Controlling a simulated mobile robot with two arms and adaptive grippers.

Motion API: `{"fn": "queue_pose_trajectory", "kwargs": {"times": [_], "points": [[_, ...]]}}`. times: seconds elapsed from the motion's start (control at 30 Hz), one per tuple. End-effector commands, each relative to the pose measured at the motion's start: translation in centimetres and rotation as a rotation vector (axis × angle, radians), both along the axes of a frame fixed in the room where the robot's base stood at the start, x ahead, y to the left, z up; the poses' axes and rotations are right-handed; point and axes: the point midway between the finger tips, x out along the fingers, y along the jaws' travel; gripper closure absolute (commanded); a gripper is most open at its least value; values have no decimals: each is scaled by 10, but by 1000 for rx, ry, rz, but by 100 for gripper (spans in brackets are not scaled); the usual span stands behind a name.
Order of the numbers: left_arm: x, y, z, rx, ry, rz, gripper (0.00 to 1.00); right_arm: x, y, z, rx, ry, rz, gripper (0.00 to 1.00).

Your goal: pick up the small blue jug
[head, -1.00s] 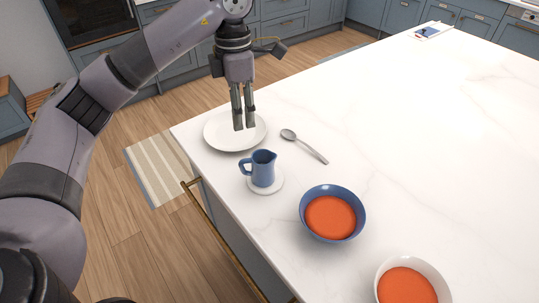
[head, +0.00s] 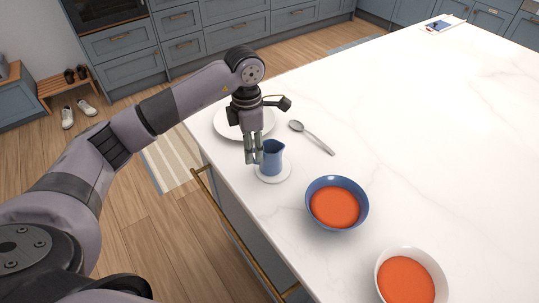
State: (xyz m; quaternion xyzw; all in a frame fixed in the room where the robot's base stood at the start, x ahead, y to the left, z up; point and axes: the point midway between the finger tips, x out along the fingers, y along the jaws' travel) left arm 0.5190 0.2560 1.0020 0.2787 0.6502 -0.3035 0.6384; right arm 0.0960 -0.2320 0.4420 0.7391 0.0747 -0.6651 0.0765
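The small blue jug (head: 272,161) stands upright on a small round white saucer (head: 275,179) near the counter's left edge. My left gripper (head: 253,160) points down at the jug's left side, where the handle was seen earlier. Its fingers hide the handle. The fingers are close together, with a narrow gap between them at most. I cannot tell whether they are shut on the handle or only around or in front of it. My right gripper is not in view.
A white plate (head: 226,126) lies behind the gripper, partly hidden by it. A spoon (head: 314,139) lies right of the jug. A blue bowl (head: 312,194) and a white bowl (head: 440,283), both with orange contents, stand nearer. The counter (head: 430,140) is clear to the right.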

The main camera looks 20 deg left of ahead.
Motion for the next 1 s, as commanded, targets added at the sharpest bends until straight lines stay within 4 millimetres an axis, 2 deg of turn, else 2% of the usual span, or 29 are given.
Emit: {"fn": "queue_pose_trajectory", "kwargs": {"times": [0.03, 0.2, 0.5, 1.0], "points": [[-1, 2, -5, 1, 7, 2, 65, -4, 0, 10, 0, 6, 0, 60], [-1, 2, -29, -1, 4, 0, 65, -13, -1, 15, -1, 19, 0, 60], [0, 2, -35, 0, 0, -1, 65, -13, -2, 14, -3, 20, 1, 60], [0, 2, -34, 0, 0, 0, 98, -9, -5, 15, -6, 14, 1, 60]]}}
